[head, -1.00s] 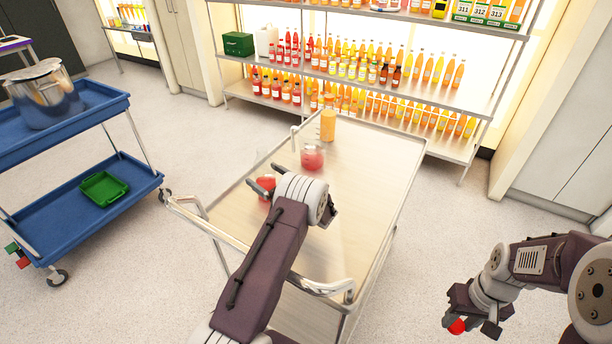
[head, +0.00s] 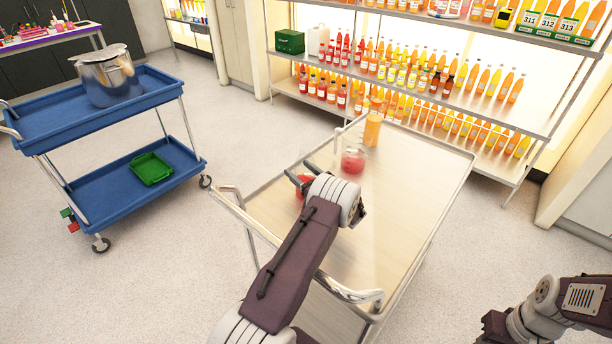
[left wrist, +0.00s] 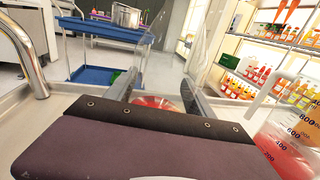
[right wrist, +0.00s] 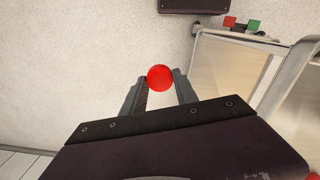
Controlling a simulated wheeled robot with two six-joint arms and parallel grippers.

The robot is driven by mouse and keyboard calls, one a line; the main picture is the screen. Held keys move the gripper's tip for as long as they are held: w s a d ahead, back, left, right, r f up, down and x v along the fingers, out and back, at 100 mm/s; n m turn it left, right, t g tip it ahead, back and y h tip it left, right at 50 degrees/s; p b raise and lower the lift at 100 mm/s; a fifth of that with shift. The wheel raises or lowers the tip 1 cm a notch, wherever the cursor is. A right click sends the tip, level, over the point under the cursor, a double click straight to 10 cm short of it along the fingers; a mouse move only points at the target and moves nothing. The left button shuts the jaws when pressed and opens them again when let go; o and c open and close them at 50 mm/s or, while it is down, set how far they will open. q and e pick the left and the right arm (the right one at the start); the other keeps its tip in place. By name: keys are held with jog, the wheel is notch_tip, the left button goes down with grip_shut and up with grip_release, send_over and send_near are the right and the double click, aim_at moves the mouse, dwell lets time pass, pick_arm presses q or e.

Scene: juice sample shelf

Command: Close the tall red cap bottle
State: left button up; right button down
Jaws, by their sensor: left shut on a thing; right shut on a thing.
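The red cap (right wrist: 159,74) is held between the fingertips of my right gripper (right wrist: 161,82), over the floor beside the cart. In the head view only part of my right wrist shows at the lower right corner; the fingertips and cap are out of that frame. My left gripper (head: 300,180) is shut on a clear, tall vessel with red liquid (left wrist: 157,102), which looks like the bottle, on the cart. Its clear upper part is faint, and my gripper hides much of its lower part. I see no cap on it.
The cart (head: 425,190) also carries a clear beaker with red liquid (head: 352,162) and an orange-filled container (head: 372,130) behind the bottle. Shelves of juice bottles (head: 420,80) stand beyond. A blue trolley (head: 60,115) stands at left. Floor on the cart's right is free.

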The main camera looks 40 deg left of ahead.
aim_at(302, 147)
pick_arm(q)
notch_tip(302, 147, up, 10)
jog(key=shift+r+p, duration=0.1)
jog(key=shift+p, duration=0.2)
jog(key=o, duration=0.9)
grip_shut()
